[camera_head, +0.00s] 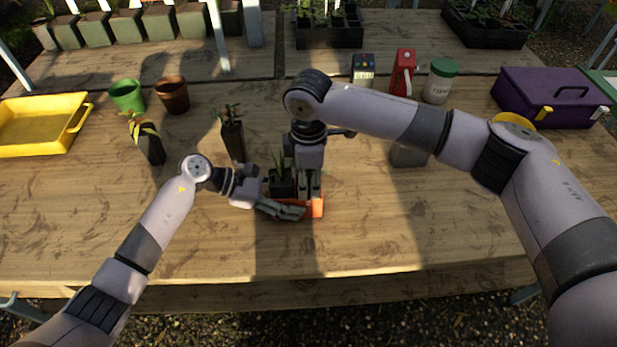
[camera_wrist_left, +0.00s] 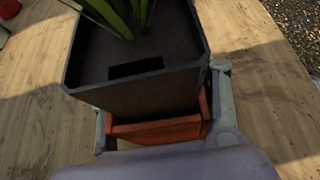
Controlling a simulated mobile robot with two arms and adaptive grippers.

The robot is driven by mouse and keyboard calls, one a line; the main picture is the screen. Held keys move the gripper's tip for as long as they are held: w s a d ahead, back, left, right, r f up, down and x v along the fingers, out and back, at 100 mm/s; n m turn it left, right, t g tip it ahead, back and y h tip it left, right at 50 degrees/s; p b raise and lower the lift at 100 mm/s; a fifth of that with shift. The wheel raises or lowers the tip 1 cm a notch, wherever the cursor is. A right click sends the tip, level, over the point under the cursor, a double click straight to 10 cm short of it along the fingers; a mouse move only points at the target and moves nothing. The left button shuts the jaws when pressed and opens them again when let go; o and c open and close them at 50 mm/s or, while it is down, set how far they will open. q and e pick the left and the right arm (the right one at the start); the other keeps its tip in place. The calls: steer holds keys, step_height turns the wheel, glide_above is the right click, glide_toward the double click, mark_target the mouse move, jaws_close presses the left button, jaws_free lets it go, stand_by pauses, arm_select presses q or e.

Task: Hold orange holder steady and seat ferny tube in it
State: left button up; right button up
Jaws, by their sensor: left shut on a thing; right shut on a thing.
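The orange holder (camera_head: 317,207) is on the bench in front of me. My left gripper (camera_head: 284,209) is shut on it from the left; its fingers (camera_wrist_left: 165,125) flank the holder (camera_wrist_left: 157,130) in the left wrist view. A dark square tube with long green leaves, which I take as the ferny tube (camera_head: 281,188), is upright at the holder. In the left wrist view this tube (camera_wrist_left: 140,90) rises above the orange wall. My right gripper (camera_head: 309,183) reaches down from above, shut at the tube; its contact is partly hidden. I cannot tell how deep the tube sits.
Another planted tube (camera_head: 233,138) stands behind the left gripper, and a yellow-striped one (camera_head: 150,143) farther left. A yellow tray (camera_head: 42,124), green pot (camera_head: 127,97) and brown pot (camera_head: 172,95) are left. A purple toolbox (camera_head: 548,95) is back right. The front bench is clear.

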arm_select(q)
steer(key=shift+s+d, duration=0.1)
arm_select(e)
steer(key=shift+s+f, duration=0.1)
steer(key=shift+f, duration=0.25)
arm_select(q)
steer(key=shift+r, duration=0.1)
arm_select(e)
steer(key=o, duration=1.4)
steer(key=shift+f, duration=0.1)
step_height(320, 180, up, 12)
steer(key=shift+r, duration=0.1)
arm_select(q)
steer(key=o, duration=1)
steer(key=shift+c, duration=0.2)
